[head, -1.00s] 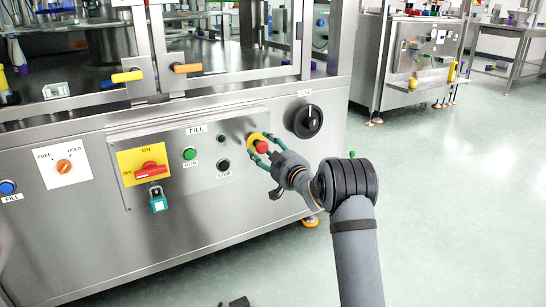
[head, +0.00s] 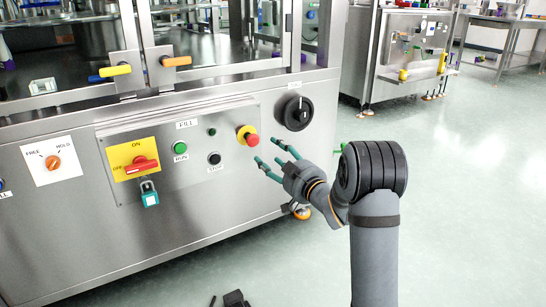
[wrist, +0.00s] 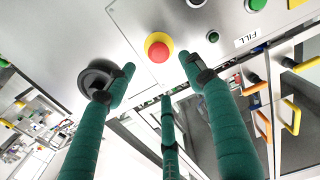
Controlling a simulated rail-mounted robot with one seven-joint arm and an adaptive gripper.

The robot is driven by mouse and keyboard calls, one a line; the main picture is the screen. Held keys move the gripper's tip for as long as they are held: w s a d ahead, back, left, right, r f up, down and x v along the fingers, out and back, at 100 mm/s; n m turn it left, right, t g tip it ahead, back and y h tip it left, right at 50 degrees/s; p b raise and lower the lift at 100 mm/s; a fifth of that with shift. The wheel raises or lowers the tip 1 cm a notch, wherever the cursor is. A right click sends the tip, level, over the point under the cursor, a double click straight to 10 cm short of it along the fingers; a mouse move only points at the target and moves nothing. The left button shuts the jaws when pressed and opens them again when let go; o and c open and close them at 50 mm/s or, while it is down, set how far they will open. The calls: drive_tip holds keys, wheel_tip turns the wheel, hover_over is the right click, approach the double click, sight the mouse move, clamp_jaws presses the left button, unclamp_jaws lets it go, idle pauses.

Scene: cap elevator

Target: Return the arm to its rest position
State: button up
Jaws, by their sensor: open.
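My gripper (head: 268,162) is open and empty, with teal fingers spread. In the head view it hangs in front of the steel machine's control panel, below and right of the red emergency-stop button (head: 249,138) on its yellow base. A gap shows between the fingers and the button. In the wrist view the fingers (wrist: 155,85) point toward the panel, and the red button (wrist: 159,49) shows beyond them, clear of contact. My arm is bent at the elbow, at the right of the head view.
The panel carries a black rotary knob (head: 296,113), a green RUN button (head: 180,148), a black STOP button (head: 214,158) and a red switch (head: 141,165) with a teal padlock (head: 149,193). A second machine (head: 405,55) stands behind at right. The floor (head: 465,190) at right is clear.

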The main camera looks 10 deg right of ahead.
sight(254, 141)
drive_tip(key=p+x, duration=0.2)
drive_tip(key=x, duration=1.1)
drive_tip(key=shift+w+d+r, duration=0.1)
drive_tip(key=shift+w, duration=0.15)
drive_tip(key=shift+s+f, duration=0.2)
drive_tip(key=shift+f, duration=0.05)
drive_tip(key=shift+s, duration=0.3)
drive_tip(key=shift+w+b, duration=0.1)
drive_tip(key=shift+b, duration=0.2)
